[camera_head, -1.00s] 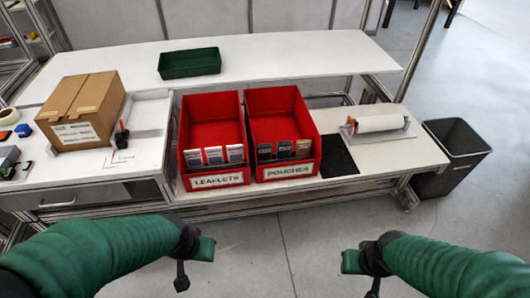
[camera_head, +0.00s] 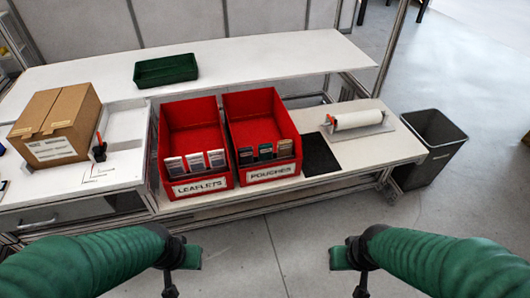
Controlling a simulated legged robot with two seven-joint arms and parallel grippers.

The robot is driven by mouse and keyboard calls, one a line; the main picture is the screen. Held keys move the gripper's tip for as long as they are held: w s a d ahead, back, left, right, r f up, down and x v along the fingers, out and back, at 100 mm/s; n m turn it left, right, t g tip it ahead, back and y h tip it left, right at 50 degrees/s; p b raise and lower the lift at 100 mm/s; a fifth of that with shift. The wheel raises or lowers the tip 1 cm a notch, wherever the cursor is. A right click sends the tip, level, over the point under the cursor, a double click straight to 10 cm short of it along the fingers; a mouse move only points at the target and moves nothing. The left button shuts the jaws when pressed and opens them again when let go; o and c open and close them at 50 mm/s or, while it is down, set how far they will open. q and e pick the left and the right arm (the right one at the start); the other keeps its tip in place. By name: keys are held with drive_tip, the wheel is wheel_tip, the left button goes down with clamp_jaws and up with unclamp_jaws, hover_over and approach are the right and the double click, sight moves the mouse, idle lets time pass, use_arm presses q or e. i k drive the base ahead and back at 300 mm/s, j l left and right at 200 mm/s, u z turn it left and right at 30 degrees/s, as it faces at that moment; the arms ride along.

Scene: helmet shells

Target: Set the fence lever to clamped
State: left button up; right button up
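A small lever with a red handle and a black base (camera_head: 99,149) stands on the left part of the white bench, at the right side of a cardboard box (camera_head: 60,124). It looks like the fence lever, and its handle points up; its exact setting is too small to tell. My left gripper (camera_head: 181,270) is low in the view, in front of the bench and well apart from the lever. My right gripper (camera_head: 350,270) is low and further right, also over the floor. Nothing shows in either gripper, and their finger openings are unclear.
Two red bins, leaflets (camera_head: 196,186) and pouches (camera_head: 270,172), stand right of the lever with cards at their fronts. A green tray (camera_head: 166,71) sits on the rear shelf. A roller (camera_head: 358,119) and a grey waste bin (camera_head: 432,146) are at right. Floor before the bench is clear.

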sight(98, 137)
drive_tip(key=i+j, duration=0.1)
drive_tip(key=j, duration=1.7)
drive_tip(key=i+j, duration=0.15)
drive_tip(key=j, duration=1.7)
drive_tip(key=i, duration=0.05)
